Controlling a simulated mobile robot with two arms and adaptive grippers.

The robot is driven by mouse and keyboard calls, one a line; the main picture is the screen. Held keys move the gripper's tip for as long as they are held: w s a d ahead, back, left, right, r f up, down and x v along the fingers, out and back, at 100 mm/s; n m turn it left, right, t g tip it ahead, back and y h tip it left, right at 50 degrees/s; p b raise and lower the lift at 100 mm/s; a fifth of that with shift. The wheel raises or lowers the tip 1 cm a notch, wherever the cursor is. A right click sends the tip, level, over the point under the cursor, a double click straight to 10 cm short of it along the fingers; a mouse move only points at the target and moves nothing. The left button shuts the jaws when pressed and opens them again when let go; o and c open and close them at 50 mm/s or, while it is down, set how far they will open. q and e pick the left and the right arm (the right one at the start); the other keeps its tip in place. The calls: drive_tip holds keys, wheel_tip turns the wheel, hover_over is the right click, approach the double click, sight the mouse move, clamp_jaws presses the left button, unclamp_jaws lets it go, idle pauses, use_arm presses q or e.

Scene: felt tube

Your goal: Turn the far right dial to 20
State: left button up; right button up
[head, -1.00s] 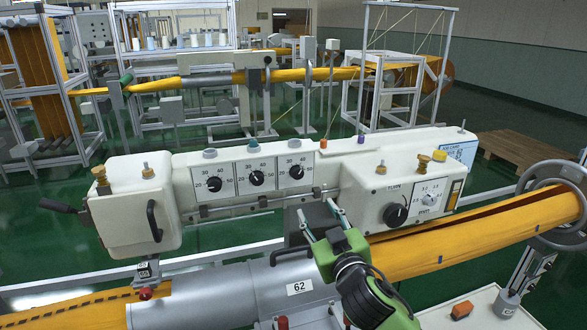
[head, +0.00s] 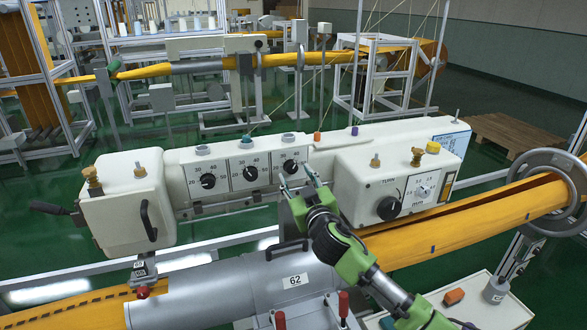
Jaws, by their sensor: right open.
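A white panel (head: 242,190) on the machine carries a row of three black dials with printed scales. The right dial (head: 290,166) of this row has a scale that includes 20; its pointer is too small to read surely. My right gripper (head: 296,175) is open and empty. Its two fingertips are at the lower right of this dial, close to its face; I cannot tell if they touch it. The middle dial (head: 250,173) and the left dial (head: 208,181) are clear of the gripper. My left gripper is not in view.
Right of my gripper, a white box has a large black knob (head: 389,208) and a small white dial (head: 422,192). A grey cylinder (head: 230,290) marked 62 lies below. An orange felt tube (head: 470,215) runs to a handwheel (head: 545,172) at right. A rail (head: 225,205) runs under the dials.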

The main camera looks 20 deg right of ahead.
sight(292, 169)
drive_tip(key=shift+w, duration=1.55)
drive_tip(key=c, duration=1.1)
